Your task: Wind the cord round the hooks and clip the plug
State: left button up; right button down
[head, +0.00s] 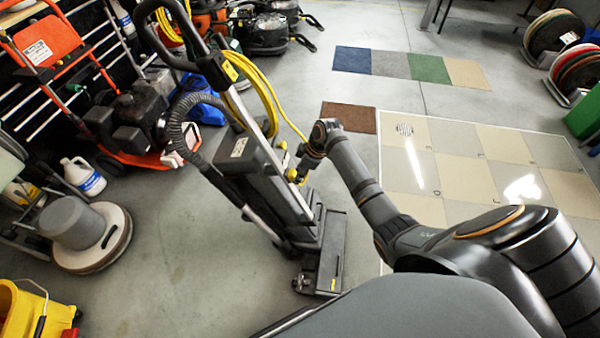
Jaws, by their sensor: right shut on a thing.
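A black and grey upright floor machine (268,180) stands left of centre, its handle leaning up and to the left. Yellow cord (262,88) hangs in long loops along the upper part of the handle, and one strand runs down towards my right gripper. My right gripper (298,173) is beside the machine's body, shut on the yellow plug (292,176). My wrist partly hides the plug and the cord's end. The hooks are mostly covered by the cord, and I cannot make out the clip. My left gripper is not in view.
An orange-framed machine (50,50), a white jug (84,177), a round grey floor machine (92,240) and a yellow bucket (22,312) stand at left. Carpet samples (390,65) and a tiled panel (460,165) lie flat at right. Floor below the upright machine is clear.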

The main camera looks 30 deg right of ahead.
jog(key=c, duration=0.9)
grip_release()
jog(key=shift+o, duration=0.2)
jog(key=v, duration=1.2)
jog(key=shift+w, duration=0.1)
